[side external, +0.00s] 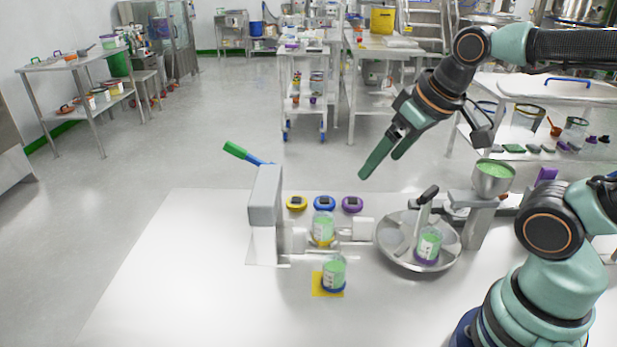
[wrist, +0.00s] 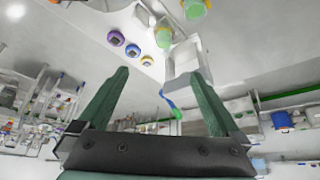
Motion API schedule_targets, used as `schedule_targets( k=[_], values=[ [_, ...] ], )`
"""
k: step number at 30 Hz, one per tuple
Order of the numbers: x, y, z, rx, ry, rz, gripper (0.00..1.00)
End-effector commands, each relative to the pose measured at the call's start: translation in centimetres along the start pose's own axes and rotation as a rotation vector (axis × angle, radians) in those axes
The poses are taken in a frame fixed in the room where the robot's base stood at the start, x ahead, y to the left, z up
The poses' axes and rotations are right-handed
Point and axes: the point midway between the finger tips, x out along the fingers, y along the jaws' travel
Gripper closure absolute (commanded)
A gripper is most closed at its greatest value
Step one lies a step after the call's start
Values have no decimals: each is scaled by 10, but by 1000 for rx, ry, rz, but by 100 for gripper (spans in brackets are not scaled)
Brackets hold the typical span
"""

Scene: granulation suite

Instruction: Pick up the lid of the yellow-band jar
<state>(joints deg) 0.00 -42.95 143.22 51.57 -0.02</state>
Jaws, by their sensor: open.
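The yellow lid (side external: 296,203) lies flat on the white table, leftmost of three lids, with a dark square knob on top. It also shows in the wrist view (wrist: 147,60), beyond the fingertips. The yellow-band jar (side external: 323,230), with green contents, stands just in front of the lids, between parts of a metal fixture. My gripper (side external: 380,167) is open and empty, high above the table, to the right of the lids. Its two green fingers are spread wide in the wrist view (wrist: 160,75).
The blue lid (side external: 325,203) and purple lid (side external: 352,204) lie beside the yellow one. A grey upright block (side external: 265,198) stands left. A blue-band jar (side external: 333,272) sits on a yellow square; a purple-band jar (side external: 428,246) stands in a round metal dish (side external: 390,247). The front left table is clear.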

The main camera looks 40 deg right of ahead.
Motion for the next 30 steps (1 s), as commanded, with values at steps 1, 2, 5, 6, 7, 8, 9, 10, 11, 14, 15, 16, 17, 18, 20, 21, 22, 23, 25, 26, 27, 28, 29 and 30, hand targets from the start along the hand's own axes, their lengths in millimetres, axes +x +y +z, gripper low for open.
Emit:
schedule_targets(
  k=[1, 2, 5, 6, 7, 8, 9, 10, 11, 14, 15, 16, 17, 18, 20, 21, 22, 23, 25, 26, 27, 28, 29, 30],
  values=[
    [0, 0, -1, -5, -1, 0, 0],
    [0, 0, -3, -11, -3, 0, 0],
    [-1, 1, -13, -59, -21, 1, 0],
    [-1, 2, -20, -91, -33, 1, 0],
    [-1, 2, -26, -120, -42, 1, 0],
    [-1, 3, -33, -152, -52, 0, 0],
    [0, 4, -43, -197, -68, -2, 0],
    [2, 5, -50, -234, -80, -4, 0],
    [3, 5, -58, -272, -91, -6, 0],
    [11, 8, -82, -393, -129, -18, 0],
    [15, 10, -91, -442, -145, -24, 0],
    [19, 10, -98, -478, -156, -29, 0],
    [23, 12, -105, -514, -166, -34, 0],
    [29, 13, -114, -562, -182, -42, 0],
    [38, 15, -126, -633, -201, -55, 0],
    [46, 17, -134, -682, -217, -66, 0],
    [51, 18, -140, -718, -226, -74, 0],
    [58, 19, -145, -753, -236, -82, 0],
    [73, 22, -156, -837, -259, -104, 0],
    [80, 23, -161, -872, -268, -114, 0],
    [90, 25, -166, -920, -281, -129, 0],
    [97, 26, -170, -955, -289, -140, 0],
    [105, 28, -174, -990, -297, -151, 0],
    [116, 30, -178, -1038, -310, -168, 0]
  ],
)
